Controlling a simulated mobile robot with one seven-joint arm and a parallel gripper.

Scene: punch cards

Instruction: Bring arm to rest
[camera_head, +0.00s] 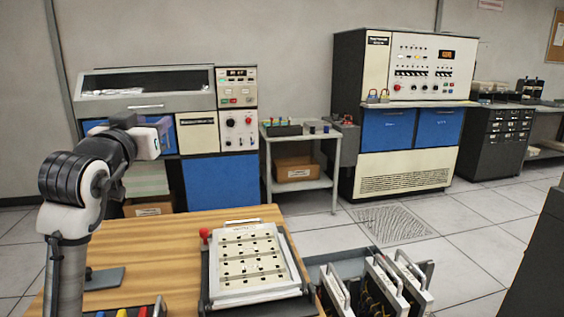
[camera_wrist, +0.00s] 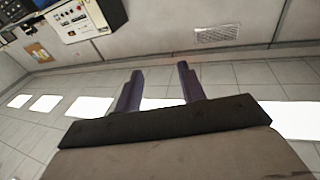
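My arm stands at the left in the head view, bent at its elbow, with its far end raised above the wooden table (camera_head: 150,245). My gripper (camera_wrist: 158,85) shows in the wrist view with its two dark fingers apart and nothing between them. Beyond the fingers are floor tiles and a wall, so it is clear of the table. In the head view the fingers are not clearly visible.
A white punch-card panel (camera_head: 250,262) with a red knob (camera_head: 204,234) lies on the table. Card modules with handles (camera_head: 385,285) stand in a tray to its right. Large consoles (camera_head: 410,110) and a small cart (camera_head: 300,183) stand behind. Tiled floor between is open.

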